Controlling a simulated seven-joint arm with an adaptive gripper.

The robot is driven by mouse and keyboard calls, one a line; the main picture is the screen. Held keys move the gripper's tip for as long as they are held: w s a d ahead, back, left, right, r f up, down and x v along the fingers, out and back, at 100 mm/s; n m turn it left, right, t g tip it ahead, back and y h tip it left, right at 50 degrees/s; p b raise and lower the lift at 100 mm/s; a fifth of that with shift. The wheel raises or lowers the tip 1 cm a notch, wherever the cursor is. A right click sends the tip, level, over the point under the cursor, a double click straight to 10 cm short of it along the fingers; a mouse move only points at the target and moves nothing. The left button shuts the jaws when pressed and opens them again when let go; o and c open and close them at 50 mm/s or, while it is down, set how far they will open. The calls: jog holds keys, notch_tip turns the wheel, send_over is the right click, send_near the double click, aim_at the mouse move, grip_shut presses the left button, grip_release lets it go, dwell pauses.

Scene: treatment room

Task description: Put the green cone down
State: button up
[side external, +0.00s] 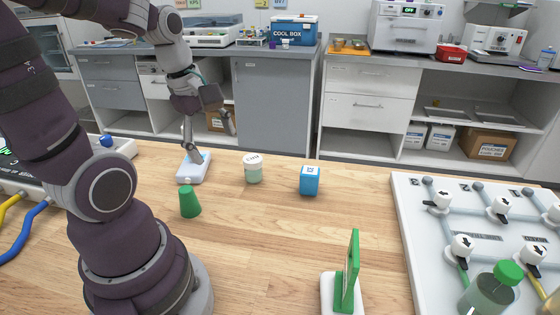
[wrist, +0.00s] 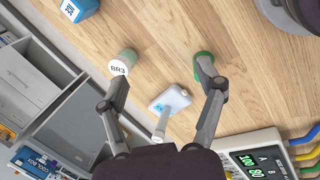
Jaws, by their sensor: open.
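In the wrist view the green cone (wrist: 201,54) shows only partly, behind the tip of the right-hand finger. My gripper (side external: 211,142) is open, its fingers spread above the table behind the cone in the side view. In the wrist view my gripper (wrist: 164,76) has nothing held between its fingertips. I cannot tell from the wrist view whether the finger touches the cone.
A white-lidded jar (side external: 253,170) and a blue cube (side external: 310,181) stand to the cone's right. The white device (side external: 193,169) lies behind it. A green upright panel on a white base (side external: 342,297) stands in front. A valve board (side external: 403,215) fills the right. Table between is clear.

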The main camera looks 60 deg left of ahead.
jog(key=d+r+m+t, duration=0.2)
jog(key=d+m, duration=0.8)
jog(key=m, duration=1.2)
jog(key=shift+w+d+r+t+h, duration=0.15)
jog(key=shift+d+r+t+h, duration=0.2)
jog(key=shift+r, duration=0.45)
